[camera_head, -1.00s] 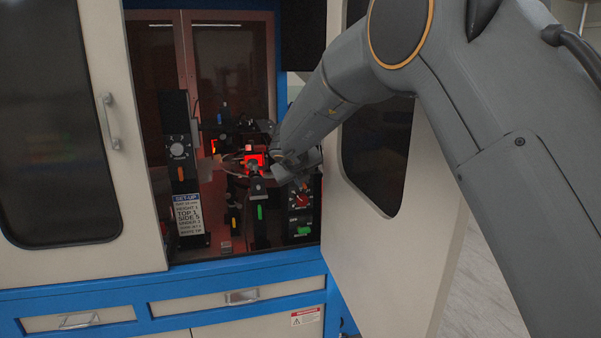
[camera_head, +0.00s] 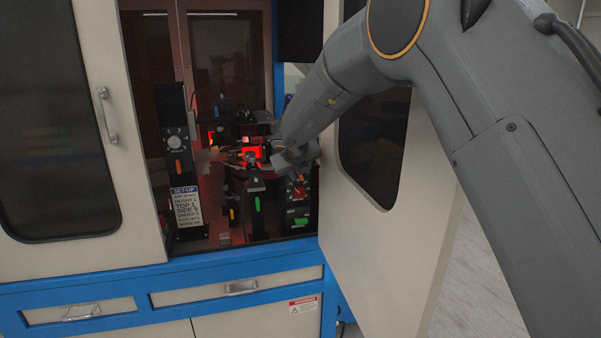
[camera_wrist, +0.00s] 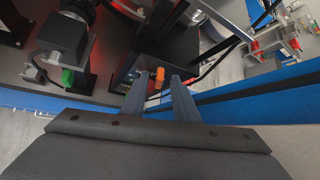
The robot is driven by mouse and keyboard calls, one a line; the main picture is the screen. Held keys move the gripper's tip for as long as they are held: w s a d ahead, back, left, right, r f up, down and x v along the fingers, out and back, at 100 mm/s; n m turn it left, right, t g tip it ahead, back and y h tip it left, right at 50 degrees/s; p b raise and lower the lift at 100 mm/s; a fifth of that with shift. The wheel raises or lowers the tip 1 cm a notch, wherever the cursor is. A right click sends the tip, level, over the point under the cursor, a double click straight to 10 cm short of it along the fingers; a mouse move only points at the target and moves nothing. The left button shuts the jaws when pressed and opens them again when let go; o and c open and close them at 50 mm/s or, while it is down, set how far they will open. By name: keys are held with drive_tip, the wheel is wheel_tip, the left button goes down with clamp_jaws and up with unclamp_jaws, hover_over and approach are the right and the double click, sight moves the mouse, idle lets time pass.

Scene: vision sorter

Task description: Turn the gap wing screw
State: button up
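No label in these frames marks which screw is the gap one. In the wrist view, a small upright orange knob (camera_wrist: 159,77) shows between and just beyond my gripper's (camera_wrist: 159,88) two fingertips. The fingers are apart, and I see nothing clamped between them. A green wing screw (camera_wrist: 68,77) sits to the left, below a dark cylinder. In the head view, my gripper (camera_head: 292,160) is inside the cabinet at the right, beside the red-lit part (camera_head: 251,154). Its fingertips are not clear there. A green wing screw (camera_head: 257,204) and an orange one (camera_head: 178,167) show on black posts.
The open cabinet door (camera_head: 390,230) stands right of the opening, close to my arm. A set-up sign (camera_head: 187,207) stands at the left inside.

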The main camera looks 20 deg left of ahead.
drive_tip(key=shift+s, duration=0.1)
drive_tip(key=b+v, duration=0.2)
drive_tip(key=v, duration=0.5)
drive_tip(key=shift+s+r, duration=0.15)
drive_tip(key=shift+r, duration=0.1)
